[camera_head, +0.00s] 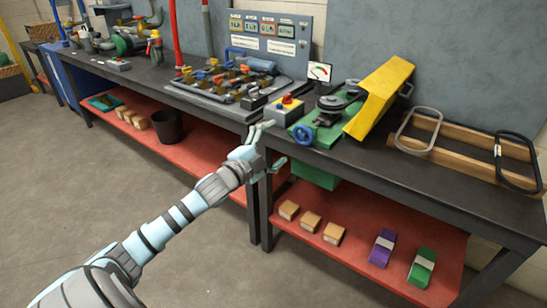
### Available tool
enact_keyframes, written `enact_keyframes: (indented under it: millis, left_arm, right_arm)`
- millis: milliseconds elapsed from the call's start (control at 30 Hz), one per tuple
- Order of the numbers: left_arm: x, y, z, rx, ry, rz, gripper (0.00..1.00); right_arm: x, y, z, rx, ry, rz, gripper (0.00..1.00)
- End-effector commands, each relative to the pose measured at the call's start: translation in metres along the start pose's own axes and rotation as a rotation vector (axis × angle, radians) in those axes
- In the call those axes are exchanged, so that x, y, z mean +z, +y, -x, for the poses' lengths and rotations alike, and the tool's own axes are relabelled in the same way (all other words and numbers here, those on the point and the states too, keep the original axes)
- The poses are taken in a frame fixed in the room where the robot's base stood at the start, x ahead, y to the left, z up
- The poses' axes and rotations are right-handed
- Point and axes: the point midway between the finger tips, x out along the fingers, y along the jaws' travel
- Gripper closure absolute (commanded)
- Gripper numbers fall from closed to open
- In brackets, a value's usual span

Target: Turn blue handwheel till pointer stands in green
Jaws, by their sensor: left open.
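The blue handwheel (303,135) sits at the front of a green machine (329,130) on the dark bench, in the middle of the head view. A small white dial (319,72) stands behind the machine. It shows coloured marks with some green and red, but the pointer's exact place is too small to read. My left gripper (273,146) is open and empty at the bench's front edge, to the left of the handwheel and apart from it. My right gripper is out of view.
A control box (284,111) with a red button stands just left of the handwheel. A yellow guard (380,97) rises to its right. A tray of valves (223,84) is on the left. The floor in front is clear.

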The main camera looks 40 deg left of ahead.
Motion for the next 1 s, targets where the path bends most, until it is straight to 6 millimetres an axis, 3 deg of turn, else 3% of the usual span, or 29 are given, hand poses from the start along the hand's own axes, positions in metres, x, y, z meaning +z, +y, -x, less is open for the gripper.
enact_keyframes:
  millis: [100, 267, 533, 633, 667, 767, 833, 867, 900, 967, 1000]
  left_arm:
    - [-0.013, -0.026, 0.000, -0.002, 0.002, -0.004, 0.17]
    - [-0.020, -0.043, -0.001, -0.001, 0.000, -0.002, 0.17]
    - [-0.019, -0.043, -0.001, 0.002, -0.004, 0.001, 0.17]
    - [0.002, -0.022, -0.002, 0.025, -0.050, 0.045, 0.17]
    - [0.016, -0.007, -0.001, 0.042, -0.082, 0.074, 0.17]
    - [0.085, 0.078, 0.014, 0.133, -0.252, 0.216, 0.17]
    - [0.139, 0.168, 0.050, 0.226, -0.418, 0.341, 0.17]
    - [0.159, 0.212, 0.074, 0.271, -0.495, 0.396, 0.17]
    - [0.180, 0.270, 0.112, 0.334, -0.599, 0.463, 0.17]
    - [0.199, 0.353, 0.181, 0.429, -0.753, 0.552, 0.17]
    - [0.202, 0.402, 0.230, 0.491, -0.850, 0.603, 0.20]
  right_arm:
    - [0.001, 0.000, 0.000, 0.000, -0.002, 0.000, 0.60]
    - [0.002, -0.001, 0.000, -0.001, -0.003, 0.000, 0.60]
    - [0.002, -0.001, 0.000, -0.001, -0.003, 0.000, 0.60]
    - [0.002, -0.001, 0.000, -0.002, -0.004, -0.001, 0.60]
    - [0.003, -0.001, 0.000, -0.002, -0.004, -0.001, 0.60]
    - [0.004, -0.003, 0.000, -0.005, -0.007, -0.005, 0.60]
    - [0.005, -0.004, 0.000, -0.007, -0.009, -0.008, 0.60]
    - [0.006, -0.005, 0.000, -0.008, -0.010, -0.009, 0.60]
    - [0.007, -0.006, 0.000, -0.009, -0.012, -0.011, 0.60]
    - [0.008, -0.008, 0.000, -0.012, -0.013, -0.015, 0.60]
    - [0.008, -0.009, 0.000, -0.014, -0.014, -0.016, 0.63]
